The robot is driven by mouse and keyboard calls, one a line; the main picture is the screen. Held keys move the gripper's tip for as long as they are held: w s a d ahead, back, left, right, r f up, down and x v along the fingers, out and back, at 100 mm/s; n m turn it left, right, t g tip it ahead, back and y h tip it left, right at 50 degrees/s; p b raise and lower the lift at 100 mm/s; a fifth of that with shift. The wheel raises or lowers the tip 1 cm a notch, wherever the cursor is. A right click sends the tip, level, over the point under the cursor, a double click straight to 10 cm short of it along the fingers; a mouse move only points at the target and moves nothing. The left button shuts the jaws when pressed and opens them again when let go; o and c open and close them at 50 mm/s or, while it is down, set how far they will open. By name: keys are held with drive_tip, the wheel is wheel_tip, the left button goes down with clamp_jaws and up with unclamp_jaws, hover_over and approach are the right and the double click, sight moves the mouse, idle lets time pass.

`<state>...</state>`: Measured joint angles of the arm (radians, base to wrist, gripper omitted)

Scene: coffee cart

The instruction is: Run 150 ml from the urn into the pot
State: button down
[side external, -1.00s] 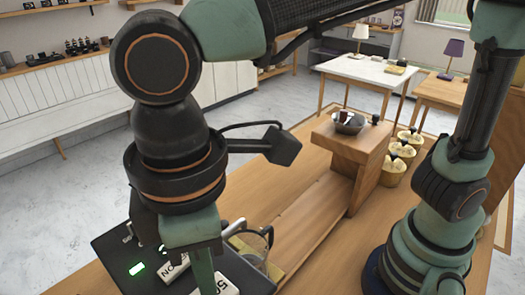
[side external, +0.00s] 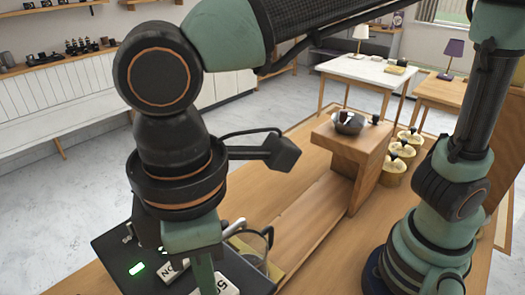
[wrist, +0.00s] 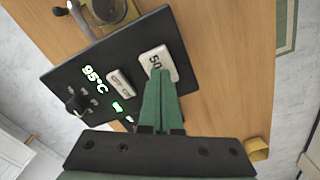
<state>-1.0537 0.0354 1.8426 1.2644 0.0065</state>
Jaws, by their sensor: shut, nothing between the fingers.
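The urn's black top panel (side external: 110,250) is at the lower left of the side view; it also shows in the wrist view (wrist: 60,85) with a glowing 95°C readout, a green light and an on/off button. A pale button marked 50 (wrist: 152,58) lies at the fingertips; it also shows in the side view (side external: 229,283). My gripper (wrist: 161,76) is shut and empty, its green fingers pointing at that button; I cannot tell whether they touch it. The clear pot (side external: 254,245) stands beside the panel, partly hidden; its edge shows in the wrist view (wrist: 112,10).
A wooden stand (side external: 350,145) holds a dark bowl (side external: 348,122). A lever (wrist: 82,18) and a black knob (wrist: 76,104) are on the urn. The wooden counter between urn and stand is clear.

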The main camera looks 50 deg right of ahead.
drive_tip(key=shift+f, duration=0.75)
drive_tip(key=shift+r, duration=1.05)
drive_tip(key=shift+f, duration=0.95)
idle(1.6)
drive_tip(key=shift+r, duration=0.95)
idle(1.2)
